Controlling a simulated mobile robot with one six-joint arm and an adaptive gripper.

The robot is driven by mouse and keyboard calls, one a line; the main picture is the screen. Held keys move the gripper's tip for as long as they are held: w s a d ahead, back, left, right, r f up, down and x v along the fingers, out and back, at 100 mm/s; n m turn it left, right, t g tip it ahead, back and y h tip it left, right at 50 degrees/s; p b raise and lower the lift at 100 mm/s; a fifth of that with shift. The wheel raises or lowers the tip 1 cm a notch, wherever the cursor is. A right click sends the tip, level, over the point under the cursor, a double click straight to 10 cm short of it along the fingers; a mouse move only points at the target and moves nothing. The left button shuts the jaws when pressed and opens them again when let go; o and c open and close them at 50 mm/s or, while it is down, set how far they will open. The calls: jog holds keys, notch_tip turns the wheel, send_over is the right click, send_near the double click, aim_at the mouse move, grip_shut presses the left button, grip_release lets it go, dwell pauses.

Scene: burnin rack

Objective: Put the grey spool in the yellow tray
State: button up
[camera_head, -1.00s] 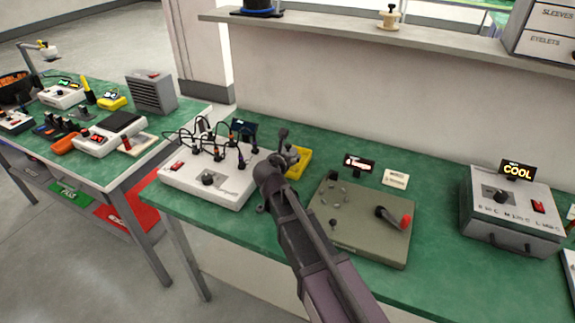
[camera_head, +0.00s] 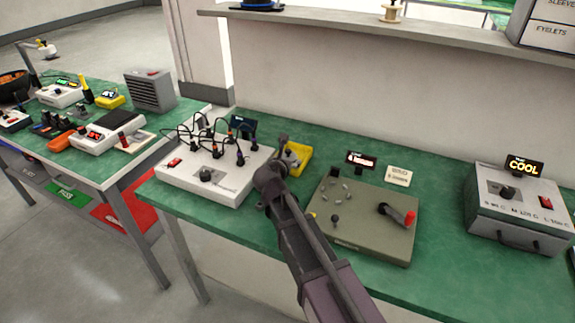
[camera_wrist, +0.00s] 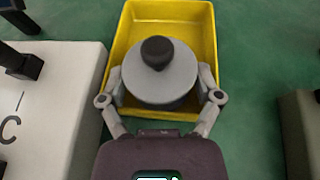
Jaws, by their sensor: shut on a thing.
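My gripper (camera_wrist: 160,98) is shut on the grey spool (camera_wrist: 160,78), a round grey disc with a dark knob on top. In the wrist view its two fingers press on the spool's left and right sides. The spool is over or inside the near part of the yellow tray (camera_wrist: 190,10); I cannot tell whether it touches the tray's floor. In the head view the yellow tray (camera_head: 304,155) is partly hidden behind my gripper (camera_head: 287,160), and the spool is hard to make out there.
A white box with dark cables (camera_head: 225,185) stands just left of the tray. An olive box with a red-tipped lever (camera_head: 365,225) stands to the right. A grey box with a "COOL" sign (camera_head: 520,210) is further right.

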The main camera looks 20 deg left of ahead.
jog(key=shift+s+f+b, duration=0.1)
jog(key=shift+f+b, duration=0.2)
jog(key=shift+b, duration=0.1)
jog(key=o, duration=0.9)
jog(key=shift+d, duration=0.15)
jog(key=shift+r, duration=0.15)
jog(key=shift+r+p, duration=0.15)
jog(key=shift+p, duration=0.3)
jog(key=p+v, duration=0.4)
jog(key=v, duration=0.7)
jog(key=shift+s+r, duration=0.25)
jog(key=shift+s, duration=0.1)
